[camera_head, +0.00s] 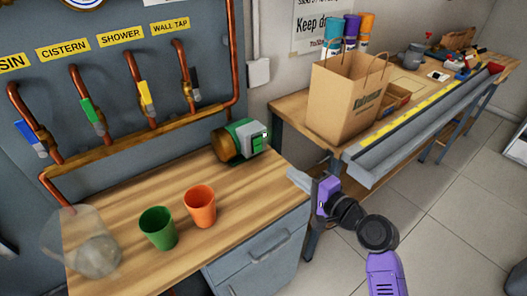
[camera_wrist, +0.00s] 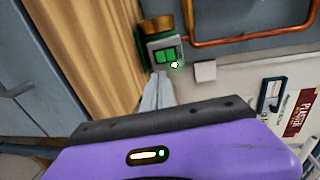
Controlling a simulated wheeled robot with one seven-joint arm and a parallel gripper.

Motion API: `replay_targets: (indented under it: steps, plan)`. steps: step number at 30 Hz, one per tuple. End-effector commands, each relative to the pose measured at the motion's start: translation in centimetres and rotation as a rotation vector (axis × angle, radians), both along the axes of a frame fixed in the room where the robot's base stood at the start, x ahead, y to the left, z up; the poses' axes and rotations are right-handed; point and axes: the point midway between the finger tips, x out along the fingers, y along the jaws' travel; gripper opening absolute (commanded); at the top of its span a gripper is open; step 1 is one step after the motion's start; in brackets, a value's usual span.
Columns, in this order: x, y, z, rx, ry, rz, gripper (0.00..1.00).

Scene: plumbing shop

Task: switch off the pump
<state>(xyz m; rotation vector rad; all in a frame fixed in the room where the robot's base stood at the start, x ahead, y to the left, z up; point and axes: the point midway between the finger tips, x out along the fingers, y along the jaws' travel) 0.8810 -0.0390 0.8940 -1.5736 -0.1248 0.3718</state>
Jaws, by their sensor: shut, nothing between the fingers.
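The pump (camera_head: 240,141) is a green and grey unit with a copper-coloured end, on the back right corner of the wooden counter. In the wrist view the pump (camera_wrist: 160,42) shows a green switch (camera_wrist: 165,55) on its grey face, with a small bright spot at the switch's lower right. My gripper (camera_head: 293,176) is purple with grey fingers, shut and empty, just right of the counter and apart from the pump. In the wrist view the fingertips (camera_wrist: 160,76) are close below the switch; I cannot tell the exact gap. The switch position is unclear.
The wooden counter (camera_head: 120,198) holds a green cup (camera_head: 158,228), an orange cup (camera_head: 200,205) and a clear jug (camera_head: 95,245). Copper pipes with coloured valve levers run along the wall behind. A second bench at right bears a paper bag (camera_head: 345,97) and a grey gutter (camera_head: 420,130).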

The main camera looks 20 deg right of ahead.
Motion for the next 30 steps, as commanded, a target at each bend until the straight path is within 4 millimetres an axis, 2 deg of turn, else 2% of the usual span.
replay_targets:
  steps: [7, 11, 24, 30]
  plan:
    - [0.1, 0.0, 0.0, -0.002, -0.001, -0.001, 0.00]
    - [1.0, 0.3, -0.1, -0.003, -0.002, -0.001, 0.00]
    - [8.7, 2.9, -1.4, -0.003, -0.002, 0.001, 0.00]
    - [11.6, 3.8, -1.9, -0.003, -0.001, -0.001, 0.00]
